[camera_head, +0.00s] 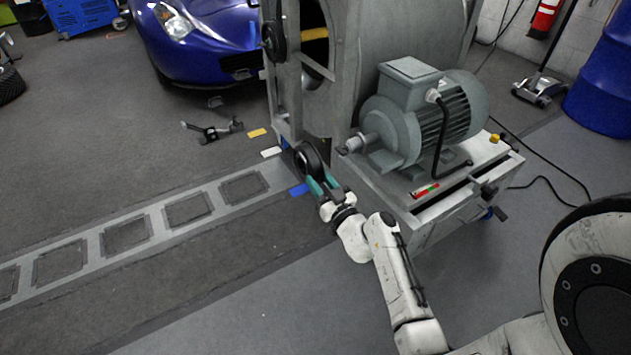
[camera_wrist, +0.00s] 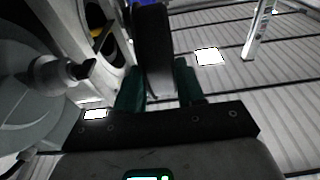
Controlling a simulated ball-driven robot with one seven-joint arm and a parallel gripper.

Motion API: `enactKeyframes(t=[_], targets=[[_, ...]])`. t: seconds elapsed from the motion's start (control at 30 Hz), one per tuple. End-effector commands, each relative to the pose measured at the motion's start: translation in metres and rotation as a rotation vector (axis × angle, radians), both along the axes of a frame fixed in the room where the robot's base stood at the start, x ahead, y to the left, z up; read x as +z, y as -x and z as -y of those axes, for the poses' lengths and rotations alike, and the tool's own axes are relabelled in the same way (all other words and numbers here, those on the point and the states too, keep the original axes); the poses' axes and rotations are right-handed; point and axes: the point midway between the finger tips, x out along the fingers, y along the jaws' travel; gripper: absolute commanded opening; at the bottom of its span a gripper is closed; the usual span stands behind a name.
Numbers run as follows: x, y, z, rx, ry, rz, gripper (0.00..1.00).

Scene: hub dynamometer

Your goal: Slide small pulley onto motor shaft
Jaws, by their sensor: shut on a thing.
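The small pulley (camera_head: 307,158) is a dark ring-shaped wheel. My gripper (camera_head: 318,184) has teal fingers and is shut on it, holding it in the air left of the motor. In the wrist view the pulley (camera_wrist: 153,50) stands edge-on between the teal fingers (camera_wrist: 158,90). The grey motor (camera_head: 415,115) sits on a metal cart, and its shaft (camera_head: 353,144) points left. In the wrist view the motor shaft (camera_wrist: 80,70) is left of the pulley, with a visible gap between them.
A metal frame (camera_head: 287,75) with a large drum (camera_head: 400,30) stands behind the motor. The cart (camera_head: 440,205) carries small coloured items. A blue car (camera_head: 205,40) and a black tool-like object (camera_head: 212,130) are at the upper left. The floor left of my gripper is open.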

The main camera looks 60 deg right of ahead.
Motion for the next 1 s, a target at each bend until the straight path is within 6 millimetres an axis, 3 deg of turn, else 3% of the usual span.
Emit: enactKeyframes(t=[1.0], targets=[[0.003,0.027,0.046,-0.001,0.003,0.004,0.00]])
